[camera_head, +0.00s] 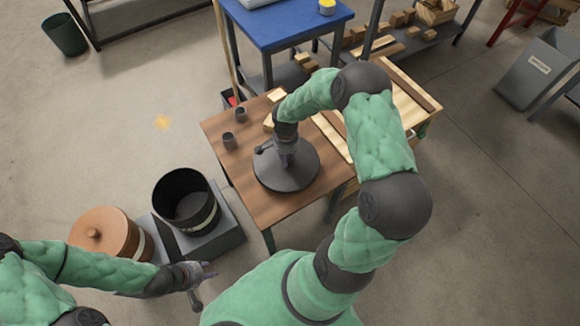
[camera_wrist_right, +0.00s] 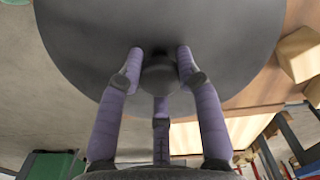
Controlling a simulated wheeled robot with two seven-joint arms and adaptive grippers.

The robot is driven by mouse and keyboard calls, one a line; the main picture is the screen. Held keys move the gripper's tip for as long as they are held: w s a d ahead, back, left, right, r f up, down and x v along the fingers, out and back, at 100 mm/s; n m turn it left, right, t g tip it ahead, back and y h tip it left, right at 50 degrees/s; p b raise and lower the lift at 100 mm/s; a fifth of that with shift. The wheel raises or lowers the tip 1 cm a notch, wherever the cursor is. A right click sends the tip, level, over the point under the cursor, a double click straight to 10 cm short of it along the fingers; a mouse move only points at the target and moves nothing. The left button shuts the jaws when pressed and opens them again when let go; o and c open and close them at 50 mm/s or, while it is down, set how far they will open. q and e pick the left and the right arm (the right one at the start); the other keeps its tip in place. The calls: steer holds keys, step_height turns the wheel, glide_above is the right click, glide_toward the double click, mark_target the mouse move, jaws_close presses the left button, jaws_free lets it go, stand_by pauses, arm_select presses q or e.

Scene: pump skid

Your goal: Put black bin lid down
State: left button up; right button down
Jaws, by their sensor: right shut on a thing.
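The black bin lid (camera_head: 287,172) is a round dark disc at the front of the brown wooden table (camera_head: 255,205). I cannot tell whether it touches the tabletop. My right gripper (camera_head: 284,155) is over its middle, shut on its knob. In the right wrist view the lid (camera_wrist_right: 110,35) fills the top, and the fingers of the gripper (camera_wrist_right: 160,72) close around the dark knob. An open black bin (camera_head: 186,203) stands on a grey platform at lower left. My left gripper (camera_head: 207,276) is empty, with fingers apart, in front of the platform.
A copper-coloured bin with its lid on (camera_head: 97,236) stands beside the black bin. A blue table (camera_head: 285,25) stands behind.

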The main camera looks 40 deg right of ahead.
mark_target(290, 163)
steer(key=shift+s+d+f, duration=0.25)
steer(key=shift+s+f, duration=0.3)
steer(key=shift+f, duration=0.15)
steer(key=shift+s+f+b, duration=0.2)
steer(key=shift+f+b, duration=0.8)
steer(key=shift+f, duration=0.65)
steer(key=shift+f, duration=0.1)
steer(key=shift+f, duration=0.1)
steer(key=c, duration=0.8)
jaws_free()
steer(key=shift+c, duration=0.2)
